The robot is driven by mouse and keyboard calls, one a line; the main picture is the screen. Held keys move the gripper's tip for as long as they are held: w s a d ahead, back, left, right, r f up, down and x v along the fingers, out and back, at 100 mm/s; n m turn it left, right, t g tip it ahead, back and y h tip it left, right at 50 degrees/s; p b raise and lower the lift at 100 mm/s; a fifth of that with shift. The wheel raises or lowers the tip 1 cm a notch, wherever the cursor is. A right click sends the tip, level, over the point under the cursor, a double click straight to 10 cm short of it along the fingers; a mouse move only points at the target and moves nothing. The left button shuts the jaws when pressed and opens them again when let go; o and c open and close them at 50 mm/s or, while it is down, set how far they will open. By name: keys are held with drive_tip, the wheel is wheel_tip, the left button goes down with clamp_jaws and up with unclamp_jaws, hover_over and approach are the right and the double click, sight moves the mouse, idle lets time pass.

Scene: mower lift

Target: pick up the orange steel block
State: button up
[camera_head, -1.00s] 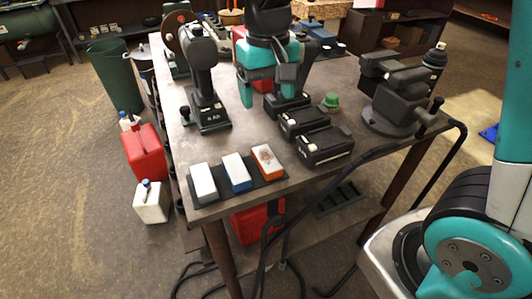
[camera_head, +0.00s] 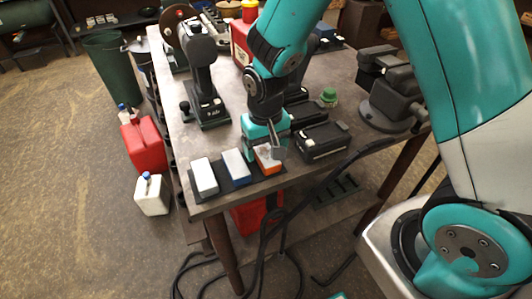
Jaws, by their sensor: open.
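The orange steel block (camera_head: 268,160) lies at the right end of a dark tray (camera_head: 221,186) near the table's front edge. It has an orange lower side and a pale, rust-marked top. A blue-sided block (camera_head: 237,166) with a white top lies to its left, and a grey-white block (camera_head: 204,177) at the left end. My gripper (camera_head: 264,148) is open and points down at the orange block.
Black battery packs (camera_head: 322,141) lie just right of the gripper, with a green cap (camera_head: 328,97) behind. A vise (camera_head: 388,95) is at the right, and a black cable (camera_head: 318,180) runs past the front edge.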

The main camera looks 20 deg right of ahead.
drive_tip(key=shift+f, duration=0.7)
drive_tip(key=c, duration=1.3)
drive_tip(key=shift+r, duration=0.1)
